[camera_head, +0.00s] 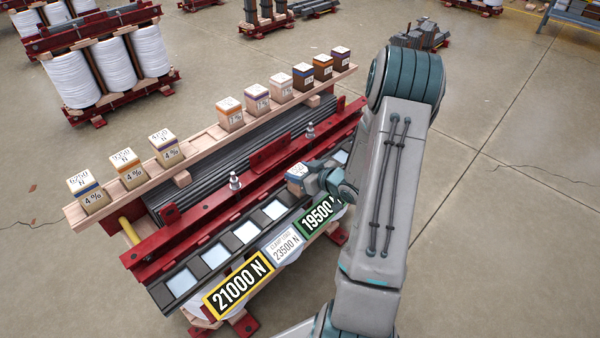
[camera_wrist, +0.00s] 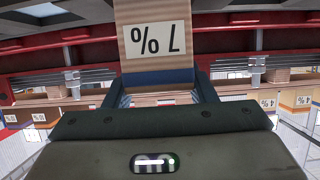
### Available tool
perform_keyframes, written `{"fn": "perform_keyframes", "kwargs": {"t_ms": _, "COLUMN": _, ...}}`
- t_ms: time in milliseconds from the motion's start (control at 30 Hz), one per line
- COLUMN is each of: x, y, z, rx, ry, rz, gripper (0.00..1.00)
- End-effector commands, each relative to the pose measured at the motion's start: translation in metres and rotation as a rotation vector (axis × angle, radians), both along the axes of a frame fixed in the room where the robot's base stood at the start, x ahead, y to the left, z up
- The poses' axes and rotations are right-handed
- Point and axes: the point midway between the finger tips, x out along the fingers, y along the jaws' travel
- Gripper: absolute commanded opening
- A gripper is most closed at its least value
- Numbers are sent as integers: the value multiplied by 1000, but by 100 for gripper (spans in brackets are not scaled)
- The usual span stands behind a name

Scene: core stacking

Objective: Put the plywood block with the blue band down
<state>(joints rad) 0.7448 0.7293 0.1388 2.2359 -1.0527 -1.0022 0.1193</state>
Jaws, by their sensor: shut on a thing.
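The plywood block with the blue band (camera_head: 295,173) is held in my gripper (camera_head: 314,178) over the row of pale pads at the right part of the front rail (camera_head: 208,258). In the wrist view the block (camera_wrist: 157,42) shows an upside-down "7 %" label above its blue band. My gripper's fingers (camera_wrist: 160,88) are shut on it from both sides. Whether the block's base touches a pad cannot be told. Several pale pads (camera_head: 274,210) along the rail show bare. My arm hides the rail's right end.
Signs read 21000 N (camera_head: 238,285), 23500 N (camera_head: 286,246) and 19500 N (camera_head: 319,215). A wooden shelf (camera_head: 203,143) behind holds several banded blocks. Red beams with upright bolts (camera_head: 235,182) stand between shelf and rail. White spools (camera_head: 113,62) stand far left.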

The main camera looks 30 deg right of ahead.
Motion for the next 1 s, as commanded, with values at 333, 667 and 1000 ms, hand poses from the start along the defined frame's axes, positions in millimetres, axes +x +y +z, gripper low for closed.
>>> {"fn": "perform_keyframes", "kwargs": {"t_ms": 333, "x": 0, "y": 0, "z": -4, "rx": -1, "ry": -3, "rz": 1, "gripper": 23}}
{"fn": "perform_keyframes", "kwargs": {"t_ms": 667, "x": 0, "y": 0, "z": -3, "rx": -1, "ry": -1, "rz": 0, "gripper": 73}}
{"fn": "perform_keyframes", "kwargs": {"t_ms": 1000, "x": -26, "y": -10, "z": 12, "rx": -1, "ry": 0, "rz": -3, "gripper": 73}}
